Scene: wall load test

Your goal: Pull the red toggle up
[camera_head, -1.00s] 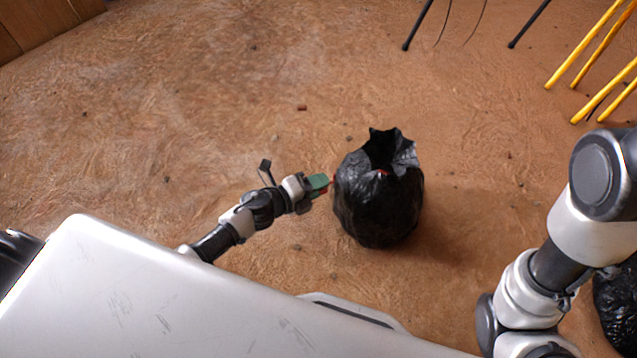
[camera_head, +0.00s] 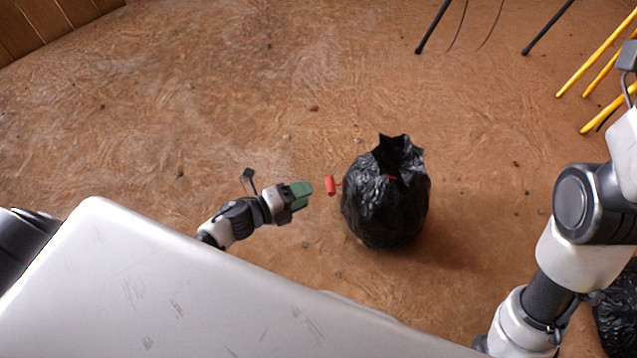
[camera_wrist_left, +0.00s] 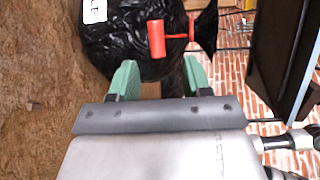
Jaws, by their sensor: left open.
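The red toggle (camera_head: 331,186) sticks out to the left of a black plastic bag (camera_head: 385,210) in the head view. In the left wrist view the toggle (camera_wrist_left: 157,39) is a red cylinder on a thin red stem, in front of the black bag (camera_wrist_left: 115,35). My left gripper (camera_head: 305,194) has green fingers and is just left of the toggle, with a gap between them. In the wrist view its fingers (camera_wrist_left: 159,78) are apart and empty, and the toggle lies beyond their tips. My right arm shows at the right of the head view, but its gripper is not seen.
Another black bag (camera_head: 615,315) lies at the lower right, partly behind my right arm. Yellow legs (camera_head: 590,60) and dark thin legs (camera_head: 433,25) stand at the top right. The brown floor left of the bag is mostly clear. A brick wall (camera_wrist_left: 225,75) shows in the wrist view.

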